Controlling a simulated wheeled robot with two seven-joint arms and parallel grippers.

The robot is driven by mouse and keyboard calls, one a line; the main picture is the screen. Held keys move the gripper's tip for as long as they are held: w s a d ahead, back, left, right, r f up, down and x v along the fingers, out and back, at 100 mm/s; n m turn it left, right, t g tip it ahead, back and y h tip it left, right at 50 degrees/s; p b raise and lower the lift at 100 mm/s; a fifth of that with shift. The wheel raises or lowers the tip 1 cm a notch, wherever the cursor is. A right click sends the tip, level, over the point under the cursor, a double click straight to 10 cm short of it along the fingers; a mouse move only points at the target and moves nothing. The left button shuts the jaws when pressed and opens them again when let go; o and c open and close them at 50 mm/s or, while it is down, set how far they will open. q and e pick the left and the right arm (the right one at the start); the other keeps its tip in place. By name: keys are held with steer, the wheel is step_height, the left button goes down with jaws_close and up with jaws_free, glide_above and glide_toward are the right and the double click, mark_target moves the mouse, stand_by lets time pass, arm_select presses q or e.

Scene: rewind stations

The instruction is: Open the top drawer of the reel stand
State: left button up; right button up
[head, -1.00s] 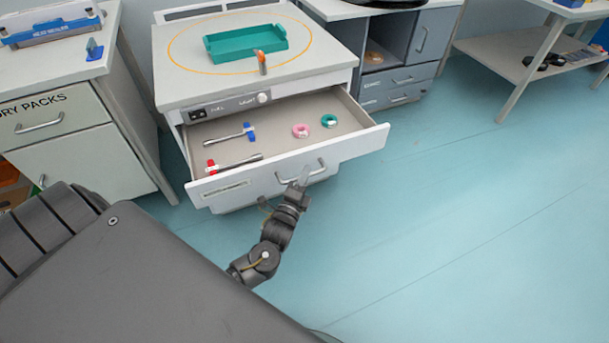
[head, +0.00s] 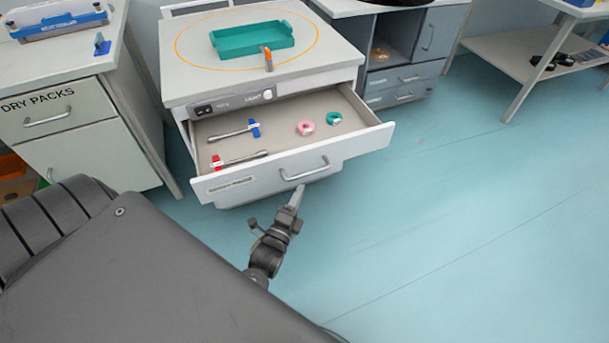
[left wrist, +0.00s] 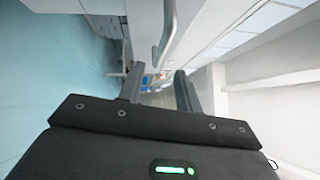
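The white stand (head: 180,88) has its top drawer (head: 235,182) pulled well out. Its bar handle (head: 304,172) is on the drawer front and also shows in the left wrist view (left wrist: 172,35). Two metal tools with blue and red ends, a pink ring (head: 305,128) and a green ring (head: 334,118) lie in the drawer. My left gripper (head: 297,198) is just in front of and below the handle, apart from it. In the left wrist view its two fingers (left wrist: 159,88) are spread with nothing between them. My right gripper is not in view.
A teal tray (head: 252,43) and a small orange-topped item (head: 267,59) are on the stand's top. A cabinet labelled "DRY PACKS" (head: 50,100) stands at left, a grey drawer unit (head: 405,75) at right. The floor (head: 460,200) at right is clear.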

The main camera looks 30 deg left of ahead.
arm_select(q)
steer(key=v, duration=0.2)
steer(key=shift+s+d, duration=0.1)
steer(key=shift+s, duration=0.25)
